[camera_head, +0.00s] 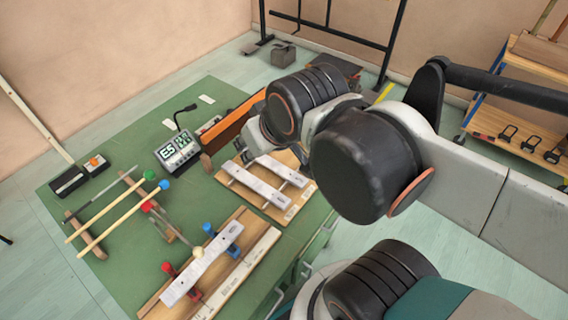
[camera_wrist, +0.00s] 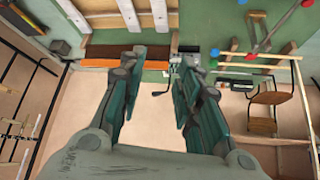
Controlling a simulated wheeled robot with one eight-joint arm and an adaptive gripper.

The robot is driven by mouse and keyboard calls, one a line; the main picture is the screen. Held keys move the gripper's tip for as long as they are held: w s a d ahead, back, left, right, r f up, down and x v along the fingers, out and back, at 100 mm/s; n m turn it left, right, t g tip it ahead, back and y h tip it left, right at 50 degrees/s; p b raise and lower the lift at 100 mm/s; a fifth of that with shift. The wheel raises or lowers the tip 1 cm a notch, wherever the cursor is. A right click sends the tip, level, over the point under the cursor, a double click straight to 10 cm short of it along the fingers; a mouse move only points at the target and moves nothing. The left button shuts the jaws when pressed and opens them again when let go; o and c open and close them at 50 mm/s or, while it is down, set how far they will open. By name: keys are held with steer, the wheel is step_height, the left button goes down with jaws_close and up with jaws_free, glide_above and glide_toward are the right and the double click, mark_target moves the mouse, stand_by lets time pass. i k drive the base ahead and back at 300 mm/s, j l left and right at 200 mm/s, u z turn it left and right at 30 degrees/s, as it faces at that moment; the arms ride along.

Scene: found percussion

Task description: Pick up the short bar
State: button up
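Two silvery bars lie side by side on a small wooden board (camera_head: 292,213) in the head view. The one at the back right (camera_head: 283,171) looks a little shorter than the front-left bar (camera_head: 257,185). I cannot tell for sure which is the short bar. A longer bar (camera_head: 202,264) sits on a wooden rail with red and blue clamps. In the wrist view, pale bars (camera_wrist: 128,14) are cut off by the top edge. My gripper (camera_wrist: 155,62) is open and empty, with the bars beyond its fingertips.
A green mat (camera_head: 130,110) holds a digital meter (camera_head: 178,150), mallets (camera_head: 115,213), a black box (camera_head: 68,183) and an orange-brown wooden board (camera_head: 231,124). A black stand (camera_head: 335,37) is behind. A shelf (camera_head: 535,60) stands at right. The mat's back left is clear.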

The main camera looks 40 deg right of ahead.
mark_target(300, 181)
steer(key=z, duration=0.4)
steer(key=k+l+z, duration=0.1)
steer(key=k+l, duration=0.95)
